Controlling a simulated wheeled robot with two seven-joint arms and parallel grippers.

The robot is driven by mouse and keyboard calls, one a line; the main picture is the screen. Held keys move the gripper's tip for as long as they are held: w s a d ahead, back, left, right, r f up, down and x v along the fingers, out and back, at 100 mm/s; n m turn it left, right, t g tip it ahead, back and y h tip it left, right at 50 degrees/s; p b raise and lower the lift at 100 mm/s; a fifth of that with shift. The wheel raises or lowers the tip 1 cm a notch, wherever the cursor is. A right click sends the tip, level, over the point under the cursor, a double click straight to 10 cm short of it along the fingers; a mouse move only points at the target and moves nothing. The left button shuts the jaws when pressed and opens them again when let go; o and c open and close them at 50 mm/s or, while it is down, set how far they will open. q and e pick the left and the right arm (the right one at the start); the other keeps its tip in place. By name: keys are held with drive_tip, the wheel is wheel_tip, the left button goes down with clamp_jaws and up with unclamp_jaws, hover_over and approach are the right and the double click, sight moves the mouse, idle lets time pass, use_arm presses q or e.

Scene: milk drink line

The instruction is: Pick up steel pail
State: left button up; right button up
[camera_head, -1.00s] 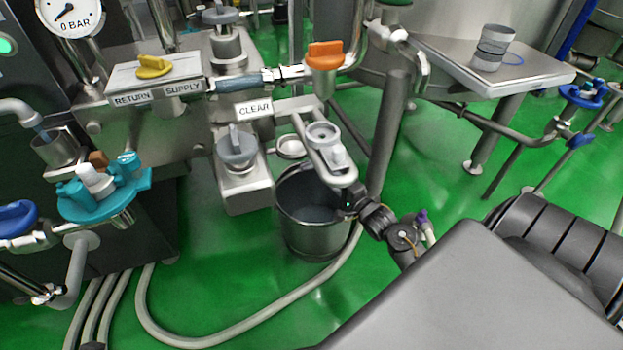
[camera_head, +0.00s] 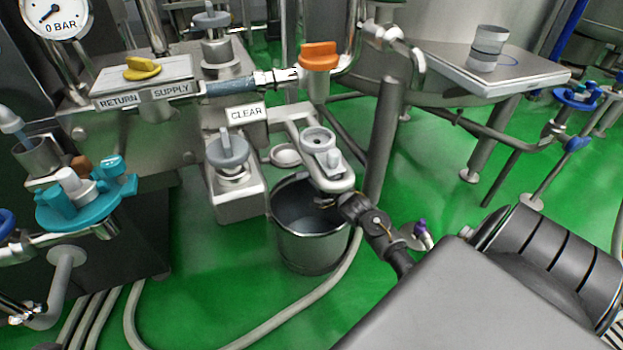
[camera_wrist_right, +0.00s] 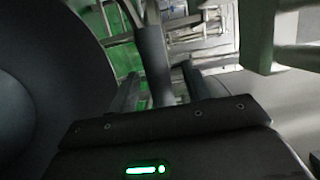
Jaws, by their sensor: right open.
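The steel pail (camera_head: 309,248) stands upright on the green floor, below the valve bracket in the head view. Its inside is dark and looks empty. My right arm comes in from the lower right, and my right gripper (camera_head: 330,201) is at the pail's right rim, partly hidden under the bracket. I cannot tell whether it touches the rim. In the right wrist view the gripper's dark fingers (camera_wrist_right: 160,88) are apart, with a grey post-like shape beyond them. I cannot make out the pail there. My left gripper is not in view.
The bracket with a grey cup-like fitting (camera_head: 318,141) overhangs the pail. A grey valve (camera_head: 228,152) stands left of it, a steel leg (camera_head: 385,140) behind right. A pale hose (camera_head: 290,313) curves around the pail's front. A steel side table (camera_head: 520,78) is at the upper right.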

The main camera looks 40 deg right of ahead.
drive_tip(key=shift+w, duration=1.1)
clamp_jaws()
idle(0.5)
drive_tip(key=shift+w+d+r, duration=0.1)
drive_tip(key=shift+r, duration=0.25)
